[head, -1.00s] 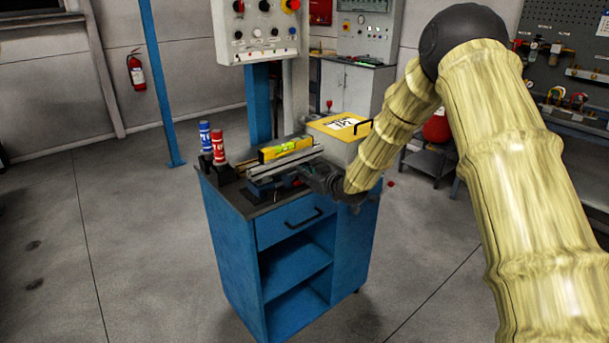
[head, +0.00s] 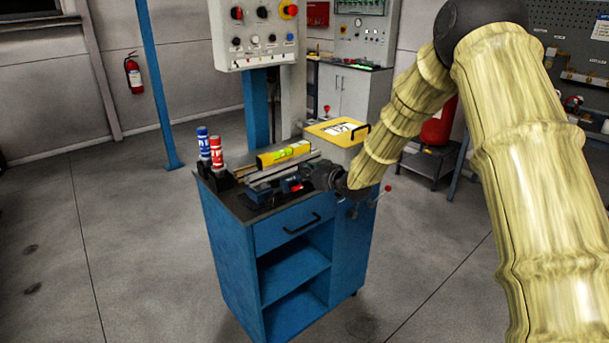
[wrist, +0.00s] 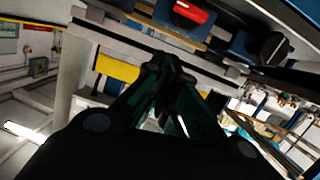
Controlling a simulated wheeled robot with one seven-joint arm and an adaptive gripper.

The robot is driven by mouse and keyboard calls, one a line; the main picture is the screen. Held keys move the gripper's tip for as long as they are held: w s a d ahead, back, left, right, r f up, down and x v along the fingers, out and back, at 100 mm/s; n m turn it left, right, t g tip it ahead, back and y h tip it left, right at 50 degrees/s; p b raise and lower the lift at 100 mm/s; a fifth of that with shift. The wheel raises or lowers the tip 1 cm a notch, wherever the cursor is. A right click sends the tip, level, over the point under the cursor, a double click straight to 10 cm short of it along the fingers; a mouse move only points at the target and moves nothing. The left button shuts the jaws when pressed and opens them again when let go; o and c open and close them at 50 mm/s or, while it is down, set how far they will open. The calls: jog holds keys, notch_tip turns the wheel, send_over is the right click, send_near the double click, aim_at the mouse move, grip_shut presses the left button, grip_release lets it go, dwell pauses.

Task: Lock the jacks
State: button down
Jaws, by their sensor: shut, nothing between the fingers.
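A pale metal rail (head: 282,171) lies on the blue cabinet's top with a yellow spirit level (head: 283,154) resting on it. Under the rail are small blue jack-like parts (head: 262,195), and a red piece (head: 291,185) shows beside my gripper. In the wrist view a red bar (wrist: 195,11) on a dark block and a black knob (wrist: 271,48) lie beyond the fingers. My gripper (wrist: 163,66) is shut and empty, near the rail's near right side. In the head view its wrist covers part of the bench. Whether any jack is locked cannot be told.
A blue marker (head: 203,141) and a red marker (head: 216,152) stand in black holders at left. A red-tipped lever (head: 387,188) sticks out at right. A control panel (head: 259,45) stands behind.

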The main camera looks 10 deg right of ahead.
jog(key=b+v, duration=0.1)
jog(key=v, duration=0.7)
jog(key=s+a+f+m+g+h, duration=0.1)
jog(key=s+f+g, duration=0.1)
jog(key=s+f, duration=0.75)
jog(key=s+a+f+m+g+h, duration=0.15)
jog(key=s+f, duration=0.45)
jog(key=f, duration=0.7)
jog(key=s+a+f+m+g+h, duration=0.1)
jog(key=s+f+m+g, duration=0.15)
jog(key=s+f, duration=0.7)
jog(key=s+f+g+h, duration=0.1)
jog(key=s+f, duration=0.3)
jog(key=s, duration=0.6)
jog(key=s+f+g, duration=0.4)
jog(key=s, duration=0.7)
jog(key=s+f+m+g+h, duration=0.1)
jog(key=s+f, duration=0.4)
jog(key=s, duration=0.5)
jog(key=shift+s+g+h, duration=0.2)
jog(key=shift+g+h, duration=0.15)
jog(key=shift+g, duration=0.55)
jog(key=shift+a, duration=0.1)
